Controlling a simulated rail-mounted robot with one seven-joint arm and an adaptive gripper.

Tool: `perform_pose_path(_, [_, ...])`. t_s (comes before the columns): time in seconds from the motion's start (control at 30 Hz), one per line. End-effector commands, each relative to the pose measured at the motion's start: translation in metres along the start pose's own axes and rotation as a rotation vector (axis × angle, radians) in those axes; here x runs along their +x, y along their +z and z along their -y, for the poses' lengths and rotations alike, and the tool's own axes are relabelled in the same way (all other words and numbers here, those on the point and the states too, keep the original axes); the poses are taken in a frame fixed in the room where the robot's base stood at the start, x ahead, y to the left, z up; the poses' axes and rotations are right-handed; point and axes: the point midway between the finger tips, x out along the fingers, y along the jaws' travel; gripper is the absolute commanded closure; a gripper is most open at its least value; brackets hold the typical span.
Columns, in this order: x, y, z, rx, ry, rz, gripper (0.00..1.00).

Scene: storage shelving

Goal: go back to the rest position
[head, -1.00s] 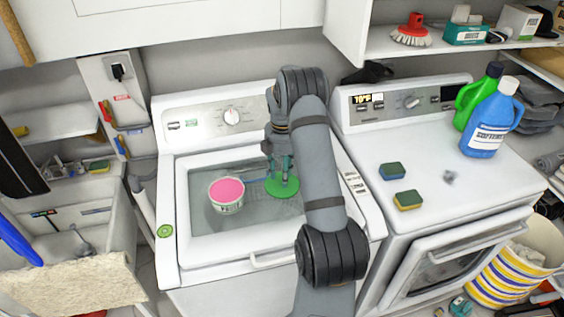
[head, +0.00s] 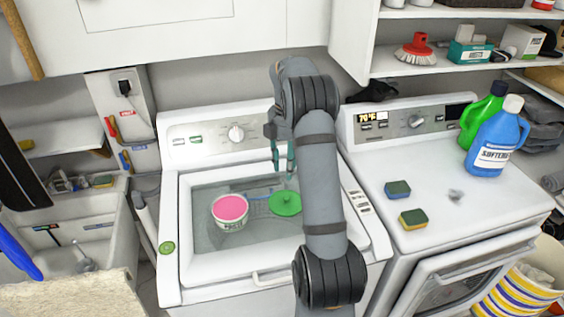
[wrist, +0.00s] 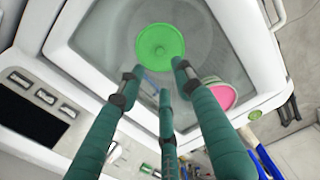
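My gripper (head: 283,160) hangs over the washing machine, fingers pointing down, above and apart from a round green lid (head: 285,203) with a knob. The lid lies flat on the washer's glass top (head: 205,190). In the wrist view my gripper (wrist: 158,80) has its teal fingers spread with nothing between them. The green lid (wrist: 160,45) shows beyond the fingertips. A white tub with a pink top (head: 230,212) stands left of the lid on the glass. In the wrist view the pink-topped tub (wrist: 222,95) is partly hidden by a finger.
Two sponges (head: 398,189) (head: 413,219) and green (head: 484,118) and blue (head: 498,138) bottles stand on the dryer (head: 450,215) at right. A sink (head: 85,215) is at left. Space around my gripper is clear.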

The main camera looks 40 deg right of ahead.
Motion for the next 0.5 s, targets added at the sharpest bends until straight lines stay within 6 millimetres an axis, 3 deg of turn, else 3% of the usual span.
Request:
perform_pose_path(0.23, [0.017,0.0,0.001,-0.001,-0.005,-0.001,0.65])
perform_pose_path(0.5, [0.07,0.0,0.002,-0.001,-0.007,0.0,0.65])
